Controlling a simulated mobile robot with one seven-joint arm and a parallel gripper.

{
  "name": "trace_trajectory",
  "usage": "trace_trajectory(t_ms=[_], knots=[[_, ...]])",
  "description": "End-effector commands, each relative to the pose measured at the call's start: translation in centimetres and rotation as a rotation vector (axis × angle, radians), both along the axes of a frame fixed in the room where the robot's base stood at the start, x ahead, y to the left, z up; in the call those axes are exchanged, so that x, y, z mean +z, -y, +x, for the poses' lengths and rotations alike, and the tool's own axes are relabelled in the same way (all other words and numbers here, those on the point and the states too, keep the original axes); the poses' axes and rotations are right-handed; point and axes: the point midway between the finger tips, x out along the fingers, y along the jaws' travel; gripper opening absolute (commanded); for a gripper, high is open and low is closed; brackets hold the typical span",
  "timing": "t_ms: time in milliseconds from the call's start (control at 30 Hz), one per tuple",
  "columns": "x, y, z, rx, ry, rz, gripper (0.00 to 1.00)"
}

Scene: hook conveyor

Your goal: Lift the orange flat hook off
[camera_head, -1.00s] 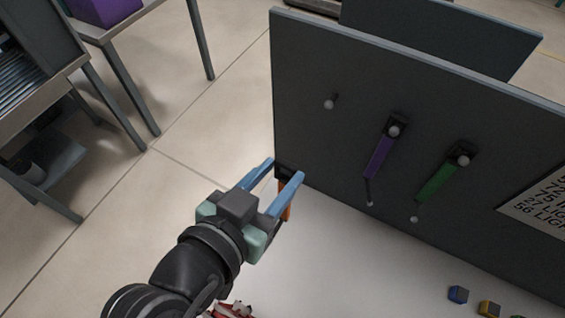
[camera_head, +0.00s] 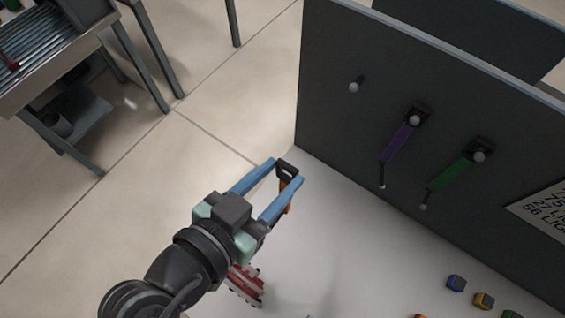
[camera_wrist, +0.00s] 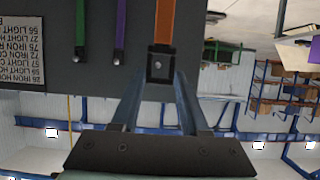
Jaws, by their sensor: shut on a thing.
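My gripper (camera_head: 288,171) has its blue fingers closed on the black end of the orange flat hook. The hook (camera_head: 286,190) is partly hidden behind the fingers in the head view, over the white surface and left of the dark panel. In the wrist view the hook's orange strip (camera_wrist: 165,22) runs up from its black end (camera_wrist: 160,65), which sits between the fingers. A bare peg (camera_head: 354,86) with a pale knob sticks out of the panel. The hook is apart from this peg.
The dark panel (camera_head: 330,120) bears a purple hook (camera_head: 398,145) and a green hook (camera_head: 448,175) on pegs, plus a text sign (camera_head: 545,212). Small coloured blocks (camera_head: 484,300) and a red object (camera_head: 245,285) lie on the white surface. A roller table (camera_head: 50,60) stands at left.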

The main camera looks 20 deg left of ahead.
Motion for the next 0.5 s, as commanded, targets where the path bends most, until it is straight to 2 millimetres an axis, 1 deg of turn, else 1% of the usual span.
trace_trajectory(t_ms=[200,367,500], knots=[[0.2,-0.3,-0.9,0.000,0.002,-0.001,0.00],[0.1,-0.4,-1.2,0.001,0.002,0.001,0.00],[0.1,-0.8,-2.3,0.003,-0.001,-0.001,0.00]])
